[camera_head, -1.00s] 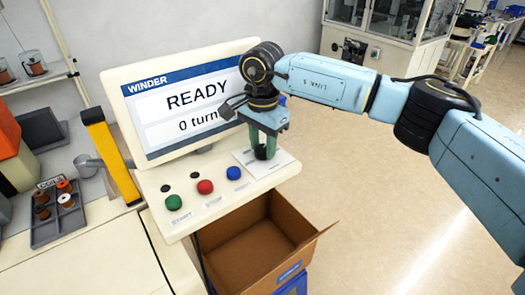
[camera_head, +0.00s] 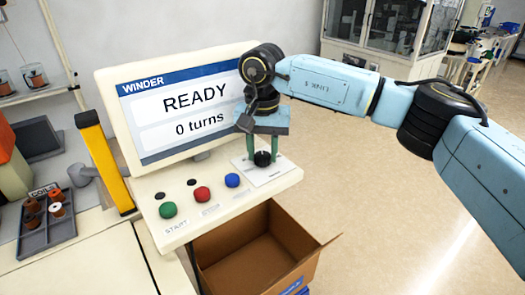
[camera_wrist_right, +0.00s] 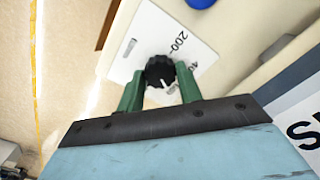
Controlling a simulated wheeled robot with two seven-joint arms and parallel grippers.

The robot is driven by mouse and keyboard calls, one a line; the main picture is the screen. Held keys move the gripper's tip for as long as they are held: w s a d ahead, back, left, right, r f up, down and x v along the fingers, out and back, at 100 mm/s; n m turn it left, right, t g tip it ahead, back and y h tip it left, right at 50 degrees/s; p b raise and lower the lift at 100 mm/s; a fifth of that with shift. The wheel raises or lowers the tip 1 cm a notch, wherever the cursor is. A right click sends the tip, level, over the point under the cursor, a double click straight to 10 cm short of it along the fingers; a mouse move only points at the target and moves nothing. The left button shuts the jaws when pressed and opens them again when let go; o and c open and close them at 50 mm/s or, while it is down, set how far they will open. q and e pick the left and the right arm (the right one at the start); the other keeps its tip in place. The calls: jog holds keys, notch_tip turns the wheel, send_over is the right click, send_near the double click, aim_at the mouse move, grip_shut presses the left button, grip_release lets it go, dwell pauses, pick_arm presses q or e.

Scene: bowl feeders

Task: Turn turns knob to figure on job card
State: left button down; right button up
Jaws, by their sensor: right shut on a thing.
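The winder's screen (camera_head: 178,112) reads "READY" and "0 turns". The black turns knob (camera_head: 262,158) stands on a white dial plate at the right end of the sloped panel. My right gripper (camera_head: 263,155) comes down over the knob, one green finger on each side, and is shut on it. In the right wrist view the knob (camera_wrist_right: 160,72) sits between the green fingertips (camera_wrist_right: 160,88). Its white pointer line and the printed "200" and part of a "40" figure show beside it. No job card can be made out. My left gripper is out of view.
Green (camera_head: 168,210), red (camera_head: 202,194) and blue (camera_head: 232,180) buttons sit left of the knob. An open cardboard box (camera_head: 225,277) stands below the panel. A grey tray of coils (camera_head: 66,232) and a yellow post (camera_head: 105,160) are at left. Floor at right is clear.

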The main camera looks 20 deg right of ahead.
aim_at(263, 155)
jog(key=shift+r, duration=0.1)
dwell(0.3)
jog(key=o, duration=1)
notch_tip(263, 155, up, 13)
jog(key=shift+r, duration=0.2)
